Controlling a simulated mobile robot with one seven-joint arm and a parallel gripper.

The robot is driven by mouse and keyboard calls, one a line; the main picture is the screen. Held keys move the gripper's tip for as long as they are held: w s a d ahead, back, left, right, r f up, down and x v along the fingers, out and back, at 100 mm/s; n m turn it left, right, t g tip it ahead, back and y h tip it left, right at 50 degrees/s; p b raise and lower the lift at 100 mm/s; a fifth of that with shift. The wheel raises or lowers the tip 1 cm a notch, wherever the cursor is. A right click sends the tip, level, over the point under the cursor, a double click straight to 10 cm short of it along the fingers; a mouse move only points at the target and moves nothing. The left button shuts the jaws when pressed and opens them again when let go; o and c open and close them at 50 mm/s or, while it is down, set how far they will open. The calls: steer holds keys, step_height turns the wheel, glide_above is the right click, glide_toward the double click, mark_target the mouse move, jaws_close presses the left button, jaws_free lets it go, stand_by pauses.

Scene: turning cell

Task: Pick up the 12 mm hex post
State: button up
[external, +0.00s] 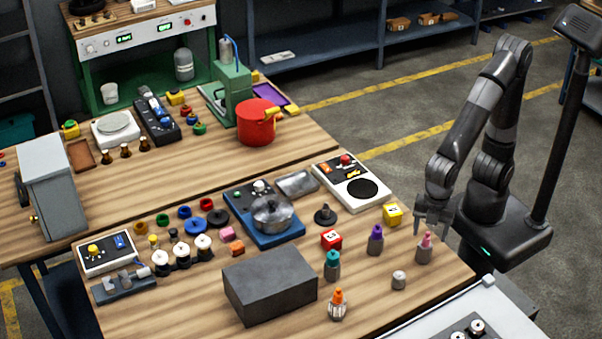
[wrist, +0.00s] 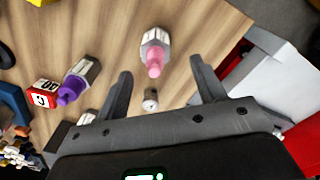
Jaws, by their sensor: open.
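Several grey hex-bodied posts with coloured tops stand on the near bench; I cannot read which is 12 mm. The pink-topped post (external: 424,250) stands upright near the right edge, and the wrist view shows it (wrist: 155,50) just beyond my fingertips. The purple-topped post (external: 375,240) is left of it, also in the wrist view (wrist: 80,80). A teal-topped post (external: 332,265) and an orange-topped post (external: 338,304) stand further left. My gripper (external: 433,222) is open and empty above the bench near the pink-topped post; its spread fingers also show in the wrist view (wrist: 161,68).
A short grey cylinder (external: 399,280) stands near the posts and shows between my fingers (wrist: 150,100). A red labelled block (external: 331,239), a yellow block (external: 393,214) and a large dark grey block (external: 270,285) are nearby. Bare wood surrounds the pink-topped post.

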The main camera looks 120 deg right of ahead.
mark_target(427, 237)
steer(key=shift+d+f, duration=0.15)
steer(key=shift+f, duration=1.35)
steer(key=shift+d+f, duration=0.15)
steer(key=shift+f, duration=1.35)
steer(key=shift+c, duration=0.5)
steer(key=shift+w, duration=0.1)
jaws_close()
